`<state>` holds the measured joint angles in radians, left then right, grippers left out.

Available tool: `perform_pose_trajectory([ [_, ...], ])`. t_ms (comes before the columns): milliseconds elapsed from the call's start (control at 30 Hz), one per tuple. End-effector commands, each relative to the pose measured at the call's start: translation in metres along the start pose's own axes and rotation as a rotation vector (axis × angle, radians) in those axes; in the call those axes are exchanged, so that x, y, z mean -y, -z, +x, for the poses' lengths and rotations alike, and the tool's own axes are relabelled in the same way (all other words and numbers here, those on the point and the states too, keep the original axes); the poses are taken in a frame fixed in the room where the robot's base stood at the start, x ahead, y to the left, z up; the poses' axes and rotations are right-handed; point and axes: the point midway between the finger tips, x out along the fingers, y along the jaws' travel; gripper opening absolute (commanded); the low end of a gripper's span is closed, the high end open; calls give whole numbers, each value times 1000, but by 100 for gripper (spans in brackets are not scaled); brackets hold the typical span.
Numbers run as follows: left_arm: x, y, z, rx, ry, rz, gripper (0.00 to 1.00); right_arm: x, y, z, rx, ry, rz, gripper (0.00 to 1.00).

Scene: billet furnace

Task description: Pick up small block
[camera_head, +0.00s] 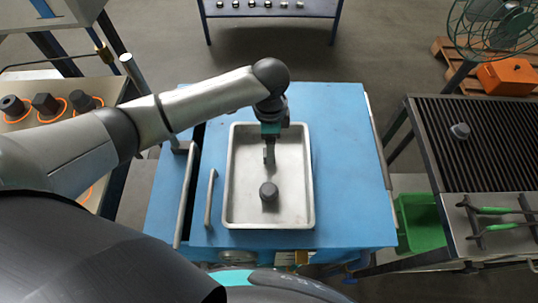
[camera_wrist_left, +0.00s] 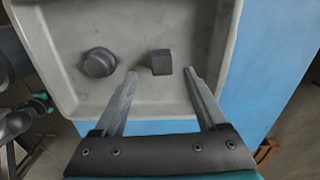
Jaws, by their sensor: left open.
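A metal tray (camera_head: 236,190) lies on a blue cart. In the left wrist view (camera_wrist_left: 85,20), it holds a dark square block (camera_wrist_left: 161,62) and a wider dark round block (camera_wrist_left: 99,62). My left gripper (camera_head: 269,158) points down into the tray. In the wrist view its open fingers (camera_wrist_left: 161,73) flank the square block, with visible gaps on both sides; contact is not seen. The round block stands outside the left finger. In the head view the round block (camera_head: 268,191) shows in front of the gripper, and the square block is largely hidden by it. My right gripper is not in view.
The blue cart (camera_head: 345,150) has free top to the tray's right and handles at its left. A slatted grill table (camera_head: 490,150) at right bears a dark block (camera_head: 460,131) and green-handled tongs (camera_head: 495,210). A bench at left holds dark blocks (camera_head: 45,104) in orange rings.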

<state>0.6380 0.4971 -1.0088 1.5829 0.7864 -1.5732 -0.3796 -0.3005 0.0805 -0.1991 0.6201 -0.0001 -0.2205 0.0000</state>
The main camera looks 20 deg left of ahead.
Motion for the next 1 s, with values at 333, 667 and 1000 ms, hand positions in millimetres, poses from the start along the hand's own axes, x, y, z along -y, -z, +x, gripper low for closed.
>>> perform_pose_trajectory([
  [333, 2, -2, 42, 1, -2, -1, 74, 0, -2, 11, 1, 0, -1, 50],
  [667, 3, -2, 54, 0, 0, 1, 74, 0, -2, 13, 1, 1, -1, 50],
  [1000, 3, -2, 54, 0, 1, 0, 43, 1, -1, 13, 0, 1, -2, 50],
])
